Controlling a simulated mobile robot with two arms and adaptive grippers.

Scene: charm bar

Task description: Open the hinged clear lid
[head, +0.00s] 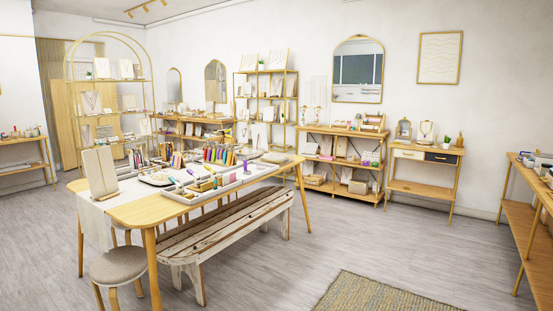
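No hinged clear lid can be made out for certain at this distance. The long wooden table (140,211) stands left of centre and carries trays and many small items. A white compartment tray (232,187) lies along its near side. A pale, flat thing (275,157) lies near the table's far right end; I cannot tell whether it is a clear lid. Neither of my grippers is in view.
A woven rug (380,294) lies in front. Shelving (342,161) lines the back wall; another table (528,208) stands right. The grey floor between is clear.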

